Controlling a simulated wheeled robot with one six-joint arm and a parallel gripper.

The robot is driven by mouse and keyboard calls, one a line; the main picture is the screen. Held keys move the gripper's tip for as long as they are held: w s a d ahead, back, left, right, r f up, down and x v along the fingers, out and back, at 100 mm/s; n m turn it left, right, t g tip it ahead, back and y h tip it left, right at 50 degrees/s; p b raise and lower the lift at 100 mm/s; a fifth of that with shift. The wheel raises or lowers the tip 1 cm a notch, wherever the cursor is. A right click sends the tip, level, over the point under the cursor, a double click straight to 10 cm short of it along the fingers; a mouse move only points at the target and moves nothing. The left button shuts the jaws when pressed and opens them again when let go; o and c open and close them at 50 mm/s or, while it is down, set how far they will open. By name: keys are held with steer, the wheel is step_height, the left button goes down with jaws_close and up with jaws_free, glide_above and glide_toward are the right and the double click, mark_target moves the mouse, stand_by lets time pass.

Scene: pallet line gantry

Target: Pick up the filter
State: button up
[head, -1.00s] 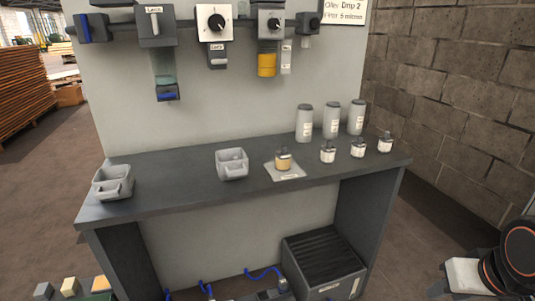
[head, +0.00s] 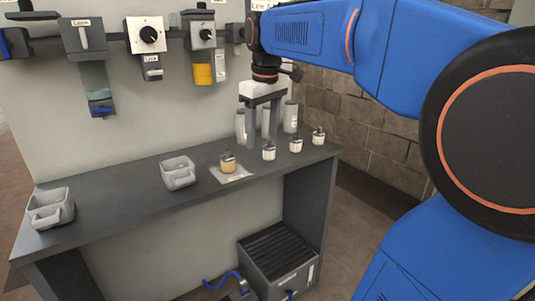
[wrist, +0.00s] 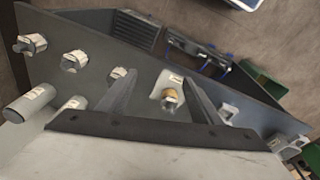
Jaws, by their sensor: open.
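No single item is marked as the filter. Small white-labelled canisters with dark caps stand in a row on the grey bench: the left one (head: 268,153), middle one (head: 296,145) and right one (head: 318,138). An amber capped cup (head: 228,165) stands left of them on a pale mat (head: 238,177); it also shows between my fingers in the wrist view (wrist: 171,95). My gripper (head: 263,138) is open and empty, pointing down above the bench, in front of tall grey cylinders (head: 290,117). My fingers partly hide these cylinders in the head view.
Two grey bins, one mid-bench (head: 178,174) and one at the left end (head: 50,210), stand on the bench (head: 120,196). A dark ribbed box (head: 278,262) sits below. Bare bench lies between the bins.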

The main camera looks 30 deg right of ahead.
step_height(320, 180, up, 6)
steer(key=n+g, duration=0.2)
glide_above(268, 146)
steer(key=f, duration=1.2)
steer(key=shift+w+f, duration=0.15)
steer(key=shift+w, duration=0.25)
steer(key=shift+d+f, duration=0.15)
steer(key=shift+f, duration=1.2)
steer(key=shift+d+f, duration=0.15)
steer(key=shift+f, duration=1.15)
steer(key=c, duration=1.2)
steer(key=shift+r, duration=0.1)
steer(key=shift+c, duration=0.2)
step_height(268, 146, up, 10)
steer(key=shift+f, duration=0.15)
